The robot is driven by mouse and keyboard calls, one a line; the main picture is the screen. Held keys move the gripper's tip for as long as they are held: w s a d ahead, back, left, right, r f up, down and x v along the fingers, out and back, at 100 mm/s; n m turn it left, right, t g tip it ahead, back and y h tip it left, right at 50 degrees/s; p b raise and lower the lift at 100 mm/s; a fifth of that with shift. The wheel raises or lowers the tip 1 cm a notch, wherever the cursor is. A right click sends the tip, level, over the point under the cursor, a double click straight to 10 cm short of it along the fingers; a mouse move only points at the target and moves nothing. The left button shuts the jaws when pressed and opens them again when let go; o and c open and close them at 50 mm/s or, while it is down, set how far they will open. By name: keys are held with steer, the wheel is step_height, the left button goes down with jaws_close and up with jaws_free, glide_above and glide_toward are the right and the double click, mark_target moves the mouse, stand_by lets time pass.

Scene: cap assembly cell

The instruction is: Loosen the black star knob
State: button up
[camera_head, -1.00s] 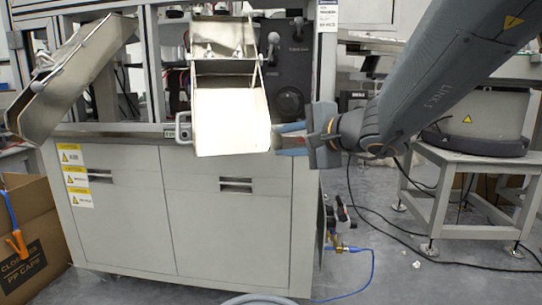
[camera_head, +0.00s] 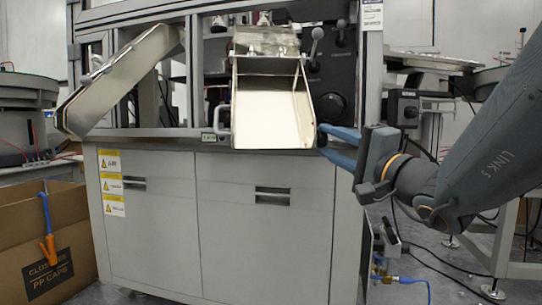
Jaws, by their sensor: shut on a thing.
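My gripper (camera_head: 322,141) comes in from the right with its blue fingers at the lower right side of the bright metal chute (camera_head: 273,136). The fingertips are close together, shut on a small dark piece at the chute's side, which I take to be the black star knob (camera_head: 321,138). The fingers hide most of it, so its star shape and how far it is turned cannot be seen. The chute slopes down towards me from the grey machine.
A black panel (camera_head: 346,62) with round dark knobs is behind the chute. A second metal chute (camera_head: 122,77) slopes down at left. A cardboard box (camera_head: 38,240) stands at lower left. A grey cabinet (camera_head: 238,233) fills the space below. A blue hose lies at lower right.

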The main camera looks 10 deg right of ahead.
steer(key=shift+w+f+n+t+y+b, duration=0.2)
steer(key=shift+n+t+y, duration=0.4)
steer(key=shift+n+y, duration=0.45)
steer(key=shift+w+f+n+t+y+b, duration=0.1)
steer(key=shift+f+n+t+y+b, duration=0.15)
steer(key=shift+n+t+y, duration=0.6)
steer(key=shift+w+f+n+t+y+b, duration=0.15)
steer(key=shift+n+t+y+b, duration=0.15)
steer(key=shift+n+y, duration=0.9)
steer(key=shift+y, duration=0.4)
steer(key=o, duration=1.1)
steer(key=shift+a, duration=0.1)
steer(key=shift+c, duration=0.2)
